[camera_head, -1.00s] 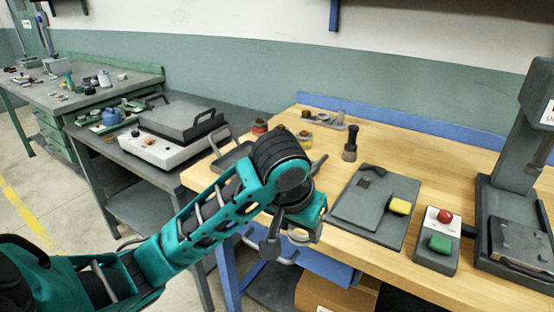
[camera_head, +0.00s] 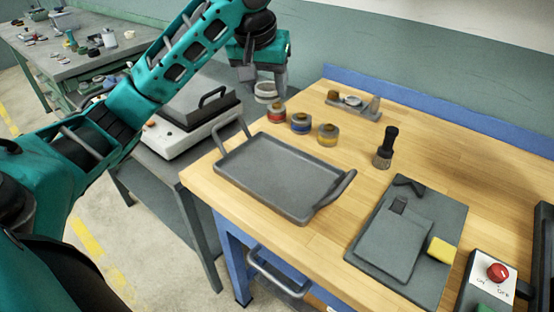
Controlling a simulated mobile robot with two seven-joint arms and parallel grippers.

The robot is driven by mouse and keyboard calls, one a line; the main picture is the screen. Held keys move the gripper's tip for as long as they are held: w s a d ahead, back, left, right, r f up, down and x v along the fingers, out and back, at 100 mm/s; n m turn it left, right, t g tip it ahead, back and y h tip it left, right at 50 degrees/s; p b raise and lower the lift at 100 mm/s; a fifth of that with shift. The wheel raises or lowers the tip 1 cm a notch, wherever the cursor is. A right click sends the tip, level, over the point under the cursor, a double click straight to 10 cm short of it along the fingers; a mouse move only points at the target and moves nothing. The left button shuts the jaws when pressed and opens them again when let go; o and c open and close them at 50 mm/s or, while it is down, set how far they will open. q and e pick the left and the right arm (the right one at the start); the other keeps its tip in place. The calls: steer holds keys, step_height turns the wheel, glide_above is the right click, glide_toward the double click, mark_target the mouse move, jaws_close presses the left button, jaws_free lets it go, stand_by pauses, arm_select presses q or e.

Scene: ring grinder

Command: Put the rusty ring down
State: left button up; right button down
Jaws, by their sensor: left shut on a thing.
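My left gripper (camera_head: 264,84) is at the top middle, pointing down above the back left corner of the wooden workbench. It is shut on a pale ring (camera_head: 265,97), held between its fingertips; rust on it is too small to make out. An empty grey tray (camera_head: 270,178) with two raised handles lies on the bench in front of the gripper. My right gripper is not in view.
A red-banded container (camera_head: 276,113) stands nearest the ring. A black-handled brush (camera_head: 386,148), a grey mat (camera_head: 430,260) with a yellow block (camera_head: 442,252), and a switch box (camera_head: 488,280) are farther right. A grey lidded machine (camera_head: 185,115) stands left. Bench wood around the brush is clear.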

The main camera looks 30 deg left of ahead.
arm_select(q)
steer(key=f, duration=1.9)
steer(key=shift+w+a+f, duration=0.1)
steer(key=shift+a+f, duration=0.1)
steer(key=shift+f, duration=0.1)
steer(key=o, duration=1.1)
steer(key=shift+f, duration=0.1)
steer(key=v, duration=1.2)
